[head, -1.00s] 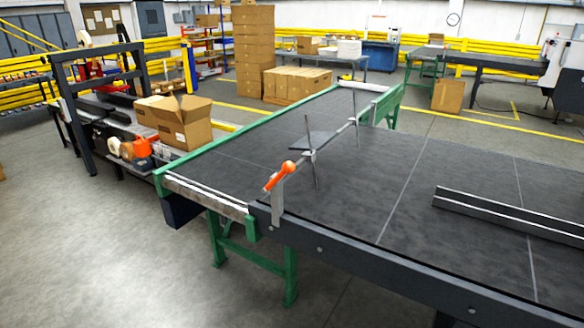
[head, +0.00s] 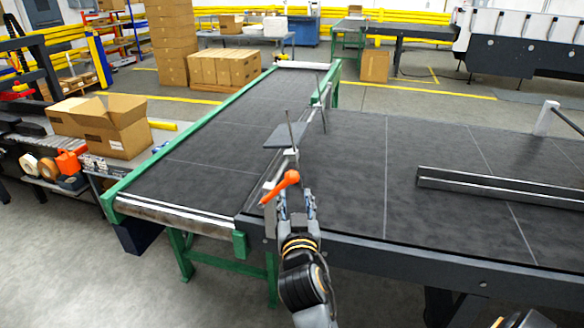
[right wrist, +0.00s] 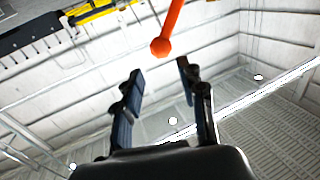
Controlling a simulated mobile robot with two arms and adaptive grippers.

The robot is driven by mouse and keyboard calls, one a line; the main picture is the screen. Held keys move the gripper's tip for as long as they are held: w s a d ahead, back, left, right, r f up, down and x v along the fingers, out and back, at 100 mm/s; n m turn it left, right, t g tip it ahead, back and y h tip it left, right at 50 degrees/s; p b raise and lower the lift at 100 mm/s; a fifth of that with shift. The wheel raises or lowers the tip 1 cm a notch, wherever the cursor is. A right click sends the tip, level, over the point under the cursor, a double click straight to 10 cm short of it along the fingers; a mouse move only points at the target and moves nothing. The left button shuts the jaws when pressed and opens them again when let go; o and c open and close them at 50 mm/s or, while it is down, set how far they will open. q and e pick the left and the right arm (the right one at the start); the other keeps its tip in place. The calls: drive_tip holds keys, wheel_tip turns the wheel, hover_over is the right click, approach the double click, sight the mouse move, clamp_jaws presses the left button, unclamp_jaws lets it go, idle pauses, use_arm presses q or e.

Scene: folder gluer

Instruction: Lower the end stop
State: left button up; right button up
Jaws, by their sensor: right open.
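The end stop is a cross bar with thin upright rods and a flat grey plate (head: 286,136) over the junction of the two belts. At its near end is an orange lever handle (head: 280,187) with a round knob, slanting up to the right. My right gripper (head: 296,200) is open, just below and beside the handle, with its fingers pointing toward it. In the right wrist view the handle (right wrist: 169,28) shows beyond the open fingertips (right wrist: 160,71), with its knob near the gap and nothing between the fingers. My left gripper is not in view.
A dark conveyor bed (head: 350,190) with a low metal rail (head: 490,187) lies to the right. A green-framed belt (head: 205,160) runs away at the left. An open carton (head: 110,125) stands further left. The dark side beam (head: 420,262) borders the near edge.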

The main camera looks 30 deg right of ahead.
sight(292, 177)
drive_tip(key=p+x, duration=0.3)
drive_tip(key=x, duration=0.9)
drive_tip(key=shift+w+a+p, duration=0.1)
drive_tip(key=shift+w+p, duration=0.1)
drive_tip(key=shift+p, duration=0.15)
drive_tip(key=shift+w+d, duration=0.25)
drive_tip(key=shift+w, duration=0.2)
drive_tip(key=shift+f, duration=0.1)
clamp_jaws()
